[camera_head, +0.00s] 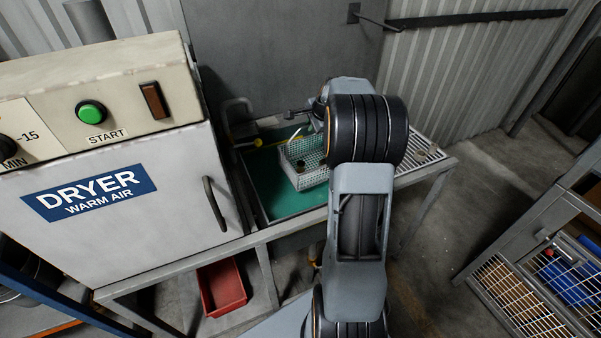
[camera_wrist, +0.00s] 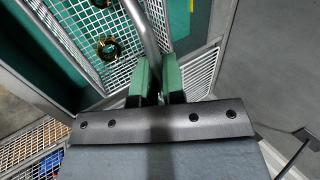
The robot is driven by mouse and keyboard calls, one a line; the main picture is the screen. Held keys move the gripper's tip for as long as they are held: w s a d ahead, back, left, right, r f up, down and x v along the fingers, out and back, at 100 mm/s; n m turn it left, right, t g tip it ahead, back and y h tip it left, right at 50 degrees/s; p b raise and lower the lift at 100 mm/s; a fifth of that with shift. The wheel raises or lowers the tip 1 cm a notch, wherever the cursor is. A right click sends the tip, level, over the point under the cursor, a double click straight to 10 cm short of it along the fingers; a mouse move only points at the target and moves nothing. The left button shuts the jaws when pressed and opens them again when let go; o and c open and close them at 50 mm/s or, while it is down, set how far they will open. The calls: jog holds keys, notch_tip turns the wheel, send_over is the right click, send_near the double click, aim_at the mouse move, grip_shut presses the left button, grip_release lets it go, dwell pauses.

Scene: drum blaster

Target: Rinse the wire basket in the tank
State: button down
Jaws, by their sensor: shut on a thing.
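The wire basket (camera_head: 297,172) is a pale mesh box with brass-coloured rings in it. In the head view it is over the green interior of the tank (camera_head: 256,195), left of my arm. I cannot tell how deep it sits or whether it touches the liquid. In the wrist view, the basket's mesh (camera_wrist: 85,28) and rings (camera_wrist: 108,47) show at upper left. My gripper (camera_wrist: 158,72) has its green pads shut on the basket's grey tube handle (camera_wrist: 143,28). In the head view my arm hides most of the gripper and the basket's right side.
A dryer (camera_head: 120,215) with a green START button stands left of the tank. A red bin (camera_head: 222,287) is below. A rack with wire baskets (camera_head: 515,300) stands at lower right. A wall is close behind.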

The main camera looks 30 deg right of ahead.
jog(key=shift+r+p, duration=3.15)
jog(key=shift+r, duration=1.3)
